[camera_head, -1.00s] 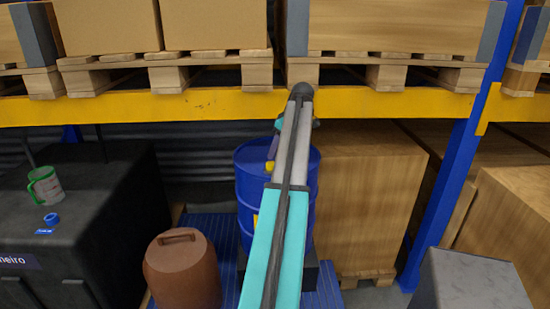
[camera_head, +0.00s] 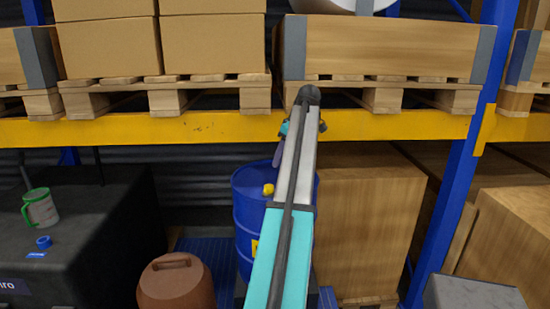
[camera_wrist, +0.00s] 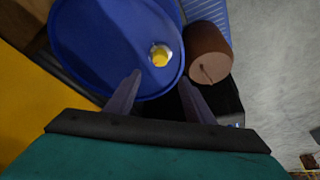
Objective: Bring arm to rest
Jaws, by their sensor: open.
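My gripper (camera_wrist: 159,80) is open and empty in the wrist view. Its two dark fingers stand apart and point over the top of a blue drum (camera_wrist: 100,45). A yellow cap (camera_wrist: 160,57) on the drum's lid shows just beyond the fingertips, apart from them as far as I can tell. In the head view my arm reaches forward, in front of the blue drum (camera_head: 248,215). Only a purplish finger of the gripper (camera_head: 279,152) shows beside the arm there; the rest is hidden behind it.
A yellow rack beam (camera_head: 150,129) with pallets and boxes above it crosses close behind my arm. A brown canister (camera_head: 176,285) stands left of the drum, a large wooden crate (camera_head: 370,220) right.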

